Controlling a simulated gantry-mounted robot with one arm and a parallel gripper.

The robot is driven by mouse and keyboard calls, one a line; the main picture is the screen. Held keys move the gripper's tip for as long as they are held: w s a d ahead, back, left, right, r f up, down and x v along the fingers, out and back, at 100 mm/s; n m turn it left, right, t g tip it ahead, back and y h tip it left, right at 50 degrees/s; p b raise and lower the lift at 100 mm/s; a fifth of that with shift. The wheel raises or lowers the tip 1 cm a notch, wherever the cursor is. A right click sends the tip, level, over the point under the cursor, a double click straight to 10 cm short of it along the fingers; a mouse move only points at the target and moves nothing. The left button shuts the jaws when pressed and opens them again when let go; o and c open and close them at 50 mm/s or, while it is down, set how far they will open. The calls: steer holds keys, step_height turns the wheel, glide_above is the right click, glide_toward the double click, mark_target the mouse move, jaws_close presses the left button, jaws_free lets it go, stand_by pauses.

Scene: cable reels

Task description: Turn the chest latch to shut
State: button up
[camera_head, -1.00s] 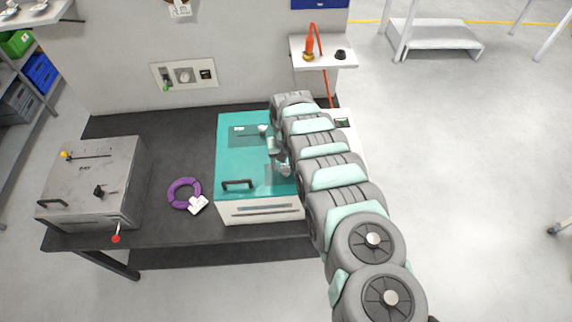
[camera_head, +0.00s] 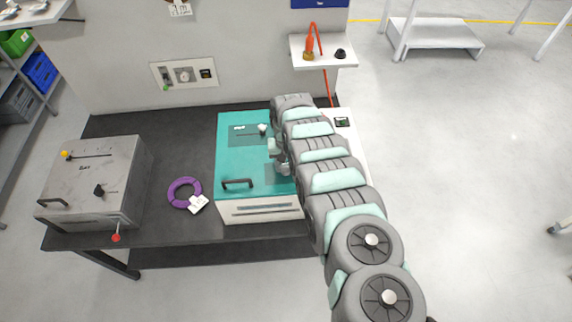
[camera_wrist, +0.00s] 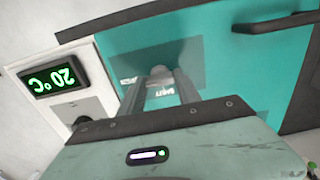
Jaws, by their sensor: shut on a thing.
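The teal-lidded chest (camera_head: 226,160) stands on the dark bench, and its lid lies closed. A darker panel with small white lettering is on its lid, and the lettering also shows in the wrist view. The pale latch knob (camera_head: 263,129) rises from this panel; in the wrist view the latch knob (camera_wrist: 178,53) is a blurred grey shape at the fingertips. My gripper (camera_head: 270,142) is above the lid, with its fingers shut on the knob. In the wrist view the gripper (camera_wrist: 168,72) hides the knob's lower part, so its exact angle is unclear.
A grey chest (camera_head: 118,155) stands at the left. A purple ring (camera_head: 172,190) with a white tag lies between the chests. A black handle (camera_head: 237,183) sticks up near the lid's front edge. A green temperature display (camera_wrist: 53,80) is beside the teal lid.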

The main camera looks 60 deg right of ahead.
jaws_close()
steer(key=shift+n, duration=0.4)
steer(key=n+b, duration=0.1)
steer(key=n, duration=0.2)
steer(key=shift+f+n, duration=0.1)
steer(key=shift+n, duration=0.2)
steer(key=n+b, duration=0.2)
steer(key=n, duration=0.2)
steer(key=shift+w+b, duration=0.1)
steer(key=shift+b, duration=0.3)
steer(key=n+b, duration=0.3)
steer(key=n, duration=0.2)
steer(key=shift+f+n, duration=0.1)
steer(key=shift+n, duration=0.3)
steer(key=shift+n+b, duration=1.15)
steer(key=shift+n, duration=0.75)
